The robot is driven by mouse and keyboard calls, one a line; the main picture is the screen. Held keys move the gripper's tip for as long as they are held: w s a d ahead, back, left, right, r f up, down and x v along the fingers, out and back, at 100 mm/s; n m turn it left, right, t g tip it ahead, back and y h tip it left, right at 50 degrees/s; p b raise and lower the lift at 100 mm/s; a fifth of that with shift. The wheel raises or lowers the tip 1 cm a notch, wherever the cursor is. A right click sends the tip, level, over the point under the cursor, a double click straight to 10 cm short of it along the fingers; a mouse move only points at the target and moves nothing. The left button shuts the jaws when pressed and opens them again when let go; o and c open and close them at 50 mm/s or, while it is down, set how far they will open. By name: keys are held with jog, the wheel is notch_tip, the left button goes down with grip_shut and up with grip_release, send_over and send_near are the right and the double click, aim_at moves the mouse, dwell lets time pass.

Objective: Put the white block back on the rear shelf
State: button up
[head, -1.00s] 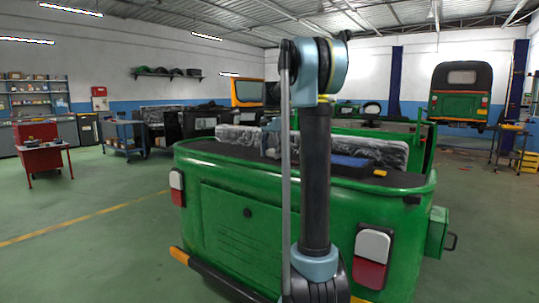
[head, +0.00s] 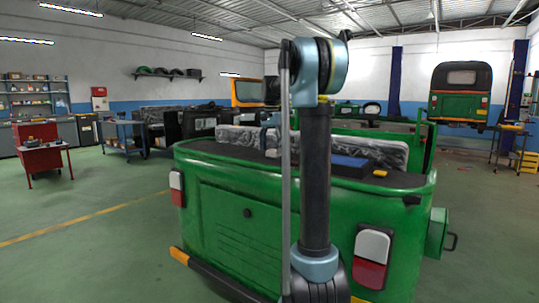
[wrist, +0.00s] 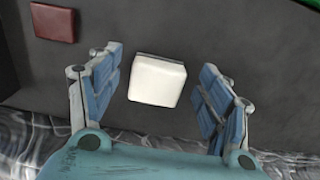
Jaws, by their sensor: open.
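The white block (wrist: 157,81) shows in the wrist view on the dark surface of the rear shelf (wrist: 245,45). My gripper (wrist: 161,61) is open, with one finger on each side of the block and a gap on both sides. The block looks slightly turned. In the head view the rear shelf (head: 212,146) is the dark top at the back of the green rickshaw (head: 235,230). I cannot make out the white block there; my arm column hides part of the shelf.
A dark red block (wrist: 53,22) lies on the shelf in the wrist view. Grey plastic-wrapped seating (wrist: 40,142) runs along the bottom. In the head view a blue box (head: 350,166) and a small yellow block (head: 380,173) sit on the shelf's right part.

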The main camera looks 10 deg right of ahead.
aim_at(271, 151)
notch_tip(271, 151, up, 10)
jog(key=shift+f, duration=0.15)
dwell(0.4)
